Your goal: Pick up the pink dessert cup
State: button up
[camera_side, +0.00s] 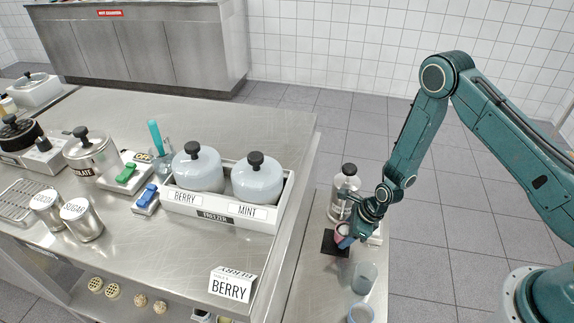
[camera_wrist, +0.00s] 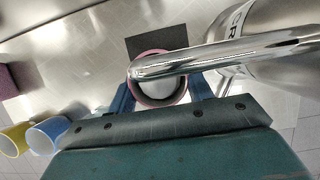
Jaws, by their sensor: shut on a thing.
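The pink dessert cup (camera_wrist: 160,104) stands upright under a shiny metal spout (camera_wrist: 215,58) in the wrist view. Something pale shows inside it, and the spout covers part of its rim. My gripper (camera_wrist: 161,93) is shut on the cup, with one blue finger on each side. In the side view, the cup (camera_side: 341,229) is small and partly hidden by my gripper (camera_side: 345,238). It is by a black square mat (camera_side: 329,243); I cannot tell whether it is lifted.
The metal dispenser (camera_side: 342,202) stands close behind my gripper. The larger counter at left holds the freezer tray (camera_side: 224,219), a BERRY card (camera_side: 231,287) and canisters.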

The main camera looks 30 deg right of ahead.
jog(key=s+d+r, duration=0.6)
jog(key=s+d, duration=0.2)
jog(key=shift+s+d+r, duration=0.2)
jog(key=shift+s+d, duration=0.15)
dwell(0.4)
jog(key=w+a+r+n+g+y, duration=0.1)
jog(key=w+a+r+n, duration=0.3)
jog(key=a+r, duration=0.6)
jog(key=w+a+r+n+g, duration=0.1)
jog(key=w+a+r, duration=0.5)
jog(key=a+r, duration=0.45)
jog(key=s+a+r+n+g, duration=0.25)
jog(key=a+r+n, duration=0.35)
jog(key=r, duration=0.7)
jog(key=a+r+m, duration=0.1)
jog(key=a+r, duration=0.2)
jog(key=a, duration=0.7)
jog(key=s+a+r+m+t, duration=0.1)
jog(key=a+r, duration=0.2)
jog(key=a, duration=0.8)
jog(key=shift+r, duration=0.15)
